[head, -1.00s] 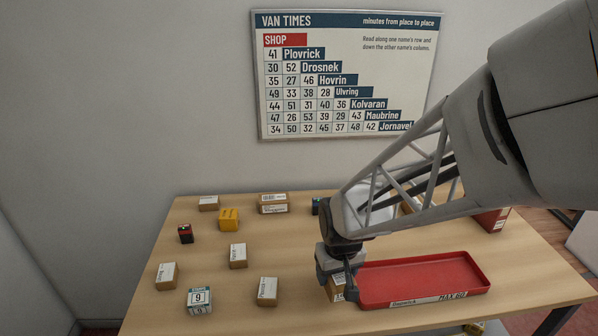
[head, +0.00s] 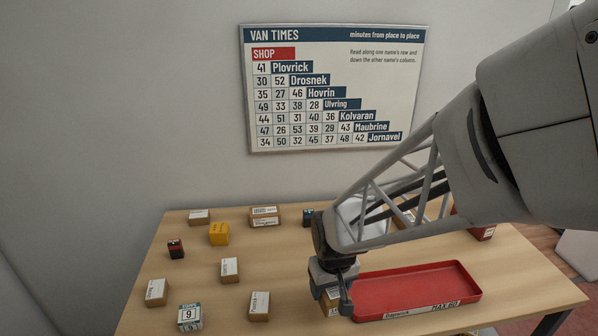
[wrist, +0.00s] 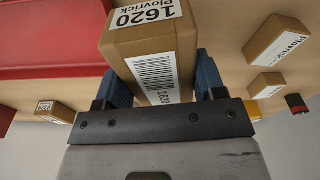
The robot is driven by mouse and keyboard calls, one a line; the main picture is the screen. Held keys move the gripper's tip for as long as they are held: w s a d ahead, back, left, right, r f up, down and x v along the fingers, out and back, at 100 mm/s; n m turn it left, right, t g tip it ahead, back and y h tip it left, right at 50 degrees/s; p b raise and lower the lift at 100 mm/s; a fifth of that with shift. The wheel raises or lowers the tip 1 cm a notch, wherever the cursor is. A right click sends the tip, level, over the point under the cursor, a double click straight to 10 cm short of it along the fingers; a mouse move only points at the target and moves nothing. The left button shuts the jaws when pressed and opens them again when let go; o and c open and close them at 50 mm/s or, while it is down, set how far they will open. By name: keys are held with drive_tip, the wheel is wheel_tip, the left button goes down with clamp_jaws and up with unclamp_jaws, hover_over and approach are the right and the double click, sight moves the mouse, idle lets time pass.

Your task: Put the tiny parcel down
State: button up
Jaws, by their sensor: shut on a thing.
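A small brown cardboard parcel (wrist: 155,45) with a white label reading "1620 Plovrick" and a barcode is between the blue-padded fingers of my gripper (wrist: 164,82) in the wrist view. My gripper is shut on it. In the head view my gripper (head: 332,286) points down at the left end of the red tray, with the parcel (head: 329,303) partly hidden behind a finger. The parcel is outside the tray, just left of it. I cannot tell whether its underside touches the table.
Left of my gripper stand a brown parcel (head: 259,306), another (head: 229,270), a "9" block (head: 189,317), a yellow box (head: 219,234) and a dark red-topped item (head: 176,249). Bare wooden table (head: 280,262) lies between them.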

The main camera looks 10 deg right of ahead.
drive_tip(key=w+d+r+m, duration=0.1)
drive_tip(key=w+d+r, duration=0.1)
drive_tip(key=d, duration=0.7)
drive_tip(key=r+m, duration=0.1)
drive_tip(key=r, duration=0.1)
hover_over(410, 291)
drive_tip(key=shift+s+f, duration=0.15)
drive_tip(key=shift+s, duration=0.05)
drive_tip(key=shift+f, duration=2)
drive_tip(key=shift+f, duration=0.15)
drive_tip(key=shift+f, duration=1.85)
drive_tip(key=shift+f, duration=0.1)
